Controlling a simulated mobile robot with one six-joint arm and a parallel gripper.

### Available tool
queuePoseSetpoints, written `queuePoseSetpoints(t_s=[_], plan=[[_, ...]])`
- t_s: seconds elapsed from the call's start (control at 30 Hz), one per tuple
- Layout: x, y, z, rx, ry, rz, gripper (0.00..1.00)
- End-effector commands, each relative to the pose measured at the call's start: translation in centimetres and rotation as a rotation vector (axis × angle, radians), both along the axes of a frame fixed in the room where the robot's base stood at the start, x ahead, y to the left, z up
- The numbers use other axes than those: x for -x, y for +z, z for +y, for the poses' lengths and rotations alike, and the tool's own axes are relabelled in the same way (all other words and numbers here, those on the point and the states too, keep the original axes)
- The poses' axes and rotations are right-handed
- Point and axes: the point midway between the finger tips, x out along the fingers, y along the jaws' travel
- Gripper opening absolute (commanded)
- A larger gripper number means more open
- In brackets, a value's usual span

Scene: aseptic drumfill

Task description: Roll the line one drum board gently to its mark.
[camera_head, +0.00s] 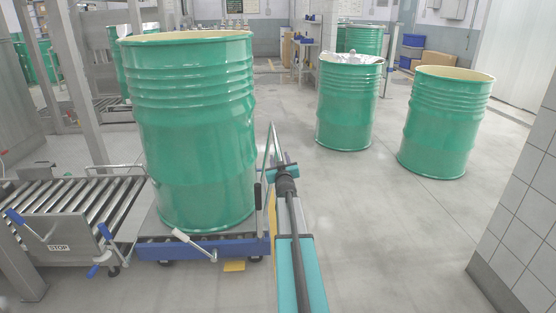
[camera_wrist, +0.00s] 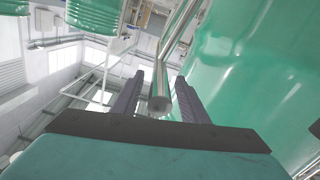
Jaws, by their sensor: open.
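A large open green drum (camera_head: 195,130) stands upright on a low blue wheeled board (camera_head: 205,248) at the end of the roller conveyor. A grey tubular push handle (camera_head: 274,140) rises at the board's right side. My gripper (camera_head: 284,172) is at this handle, to the right of the drum. In the wrist view my gripper (camera_wrist: 160,95) is open, with the handle's tube (camera_wrist: 162,98) between its two fingers; whether they touch it I cannot tell. The drum's green wall (camera_wrist: 255,75) fills the right of that view. A floor mark is not clearly visible.
The roller conveyor (camera_head: 75,205) with a STOP sign adjoins the board on the left. A drum with a silvery cover (camera_head: 346,105) and an open drum (camera_head: 446,125) stand to the right. A tiled wall (camera_head: 525,205) bounds the right side. Floor (camera_head: 385,230) between is clear.

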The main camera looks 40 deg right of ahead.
Motion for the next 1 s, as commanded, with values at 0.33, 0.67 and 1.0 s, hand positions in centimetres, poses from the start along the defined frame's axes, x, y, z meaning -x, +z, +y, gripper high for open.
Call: queuePoseSetpoints(t_s=[0.33,0.67,1.0], plan=[[-0.6,-0.01,-0.48,-0.001,0.0,-0.001,0.4],[-0.8,0.02,-0.64,-0.001,0.0,-0.001,0.4],[-0.79,0.03,-0.64,-0.001,0.0,-0.001,0.27]])
